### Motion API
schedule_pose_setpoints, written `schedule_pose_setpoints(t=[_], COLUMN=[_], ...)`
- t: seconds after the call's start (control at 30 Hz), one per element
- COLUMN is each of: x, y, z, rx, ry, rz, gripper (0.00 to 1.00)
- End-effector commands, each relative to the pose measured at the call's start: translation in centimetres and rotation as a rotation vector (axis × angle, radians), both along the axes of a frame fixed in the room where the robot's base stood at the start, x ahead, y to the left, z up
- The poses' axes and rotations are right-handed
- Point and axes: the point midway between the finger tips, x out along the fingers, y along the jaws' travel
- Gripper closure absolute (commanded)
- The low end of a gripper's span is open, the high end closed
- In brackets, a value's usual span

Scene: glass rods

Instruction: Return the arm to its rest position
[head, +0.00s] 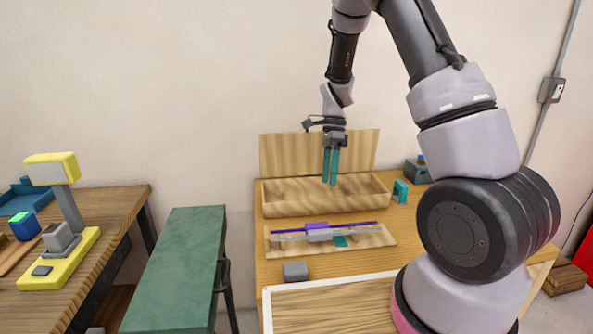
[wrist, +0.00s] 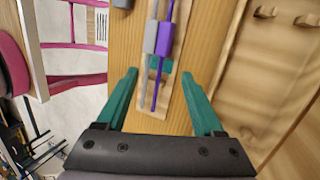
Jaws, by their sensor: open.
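My gripper (head: 331,167) has two teal fingers and hangs over the wooden tray on the table, pointing down. In the wrist view my gripper (wrist: 168,104) has its fingers apart, with nothing between them. A purple rod (head: 364,223) and a grey rod (head: 284,238) lie side by side along a light wooden holder (head: 378,240), in front of the tray and below my gripper. The purple rod (wrist: 156,75) and grey rod (wrist: 142,85) also show in the wrist view, each with a thicker block at its middle. A teal piece lies beside them.
The wooden tray (head: 285,212) with a tall back board (head: 285,155) stands on the table. A grey block (head: 295,271) and a white-framed board (head: 330,305) lie nearer. A green bench (head: 180,270) and a side table with a yellow stand (head: 60,275) are left. The wall above is clear.

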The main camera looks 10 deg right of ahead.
Motion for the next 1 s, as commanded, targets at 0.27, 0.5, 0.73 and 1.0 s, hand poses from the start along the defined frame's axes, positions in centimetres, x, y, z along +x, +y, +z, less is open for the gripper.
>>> schedule_pose_setpoints(t=[0.27,0.5,0.73,1.0], x=[-1.8,-5.1,-9.4,-15.0], y=[-0.8,-1.9,-2.9,-3.9], z=[9.6,17.1,22.6,27.0], rx=[0.131,0.182,0.159,0.04], ry=[-0.238,-0.473,-0.692,-0.916], rz=[0.2,0.416,0.637,0.904], gripper=[0.31,0.31,0.31,0.31])
